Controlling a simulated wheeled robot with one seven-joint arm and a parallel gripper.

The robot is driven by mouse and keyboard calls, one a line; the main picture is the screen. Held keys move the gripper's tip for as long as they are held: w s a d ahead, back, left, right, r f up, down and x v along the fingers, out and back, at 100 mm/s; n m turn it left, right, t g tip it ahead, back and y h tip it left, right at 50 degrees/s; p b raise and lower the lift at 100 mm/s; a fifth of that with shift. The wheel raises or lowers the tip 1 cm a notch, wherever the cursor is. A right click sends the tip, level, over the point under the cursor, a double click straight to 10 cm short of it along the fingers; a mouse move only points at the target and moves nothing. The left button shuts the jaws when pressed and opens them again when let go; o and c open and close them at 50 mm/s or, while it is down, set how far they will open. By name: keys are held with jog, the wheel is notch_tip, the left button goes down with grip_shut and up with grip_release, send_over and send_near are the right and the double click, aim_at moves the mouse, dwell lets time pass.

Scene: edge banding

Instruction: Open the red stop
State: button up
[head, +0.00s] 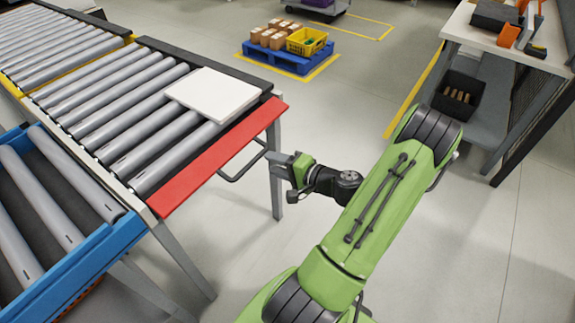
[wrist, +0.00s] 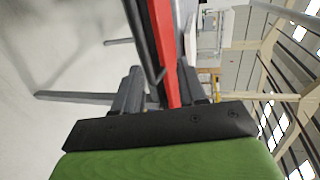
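The red stop (head: 222,155) is a long red plate across the near end of the grey roller conveyor. A dark loop handle (head: 243,167) juts from its outer side. My gripper (head: 275,160) is at the right of the stop, close to the handle's outer end; touching or apart is hard to tell. In the wrist view, my gripper (wrist: 157,88) has its two dark fingers spread, with the red stop (wrist: 169,50) and part of the dark handle (wrist: 154,62) seen between them. Nothing appears clamped.
A white panel (head: 212,94) lies on the rollers (head: 130,120) behind the stop. A blue-framed roller section (head: 75,265) stands at the lower left. A workbench (head: 500,45) stands at the right, and a blue pallet (head: 287,60) at the back. The floor between is clear.

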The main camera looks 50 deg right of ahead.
jog(key=v, duration=0.4)
jog(key=shift+s, duration=0.2)
